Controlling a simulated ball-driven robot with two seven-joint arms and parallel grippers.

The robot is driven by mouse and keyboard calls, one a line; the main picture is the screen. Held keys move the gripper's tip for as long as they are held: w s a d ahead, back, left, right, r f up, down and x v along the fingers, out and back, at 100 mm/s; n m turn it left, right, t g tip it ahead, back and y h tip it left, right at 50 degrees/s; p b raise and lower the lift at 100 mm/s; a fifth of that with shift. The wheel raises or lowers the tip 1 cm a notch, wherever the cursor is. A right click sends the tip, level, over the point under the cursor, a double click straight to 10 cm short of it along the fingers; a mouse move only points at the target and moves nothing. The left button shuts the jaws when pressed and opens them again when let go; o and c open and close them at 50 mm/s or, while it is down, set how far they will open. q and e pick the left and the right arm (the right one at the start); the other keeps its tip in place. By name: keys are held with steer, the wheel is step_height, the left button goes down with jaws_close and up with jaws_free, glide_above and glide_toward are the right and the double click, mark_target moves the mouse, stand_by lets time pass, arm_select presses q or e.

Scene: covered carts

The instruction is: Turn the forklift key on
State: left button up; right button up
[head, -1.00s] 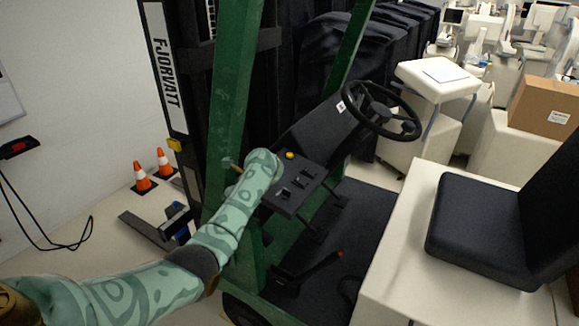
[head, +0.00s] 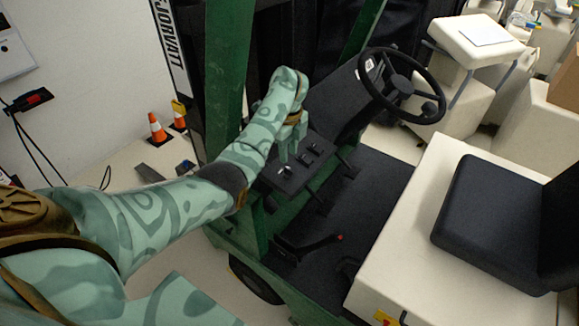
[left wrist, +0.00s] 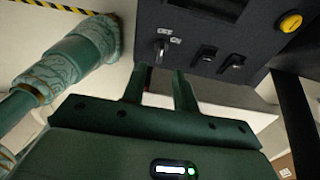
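The key switch (left wrist: 160,48) is a small metallic knob on the forklift's dark control panel (head: 270,178), with small white labels beside it in the left wrist view. The key (head: 286,170) shows as a small light spot near the panel's front edge in the head view. My left gripper (left wrist: 161,73) is open, its two dark green fingers spread apart just below the key in the left wrist picture. It appears empty and I see no contact with the key. In the head view my left gripper (head: 294,150) is over the panel. My right gripper is not in view.
Rocker switches (left wrist: 207,56) and a yellow button (left wrist: 291,22) sit beside the key. The steering wheel (head: 402,86) is to the right, a green post (head: 226,75) to the left. A black seat (head: 490,225) and red-tipped lever (head: 315,245) are nearby.

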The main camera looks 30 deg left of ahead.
mark_target(289, 169)
arm_select(q)
step_height(289, 169, down, 7)
steer(key=shift+w+f, duration=0.1)
steer(key=shift+f, duration=0.05)
jaws_close()
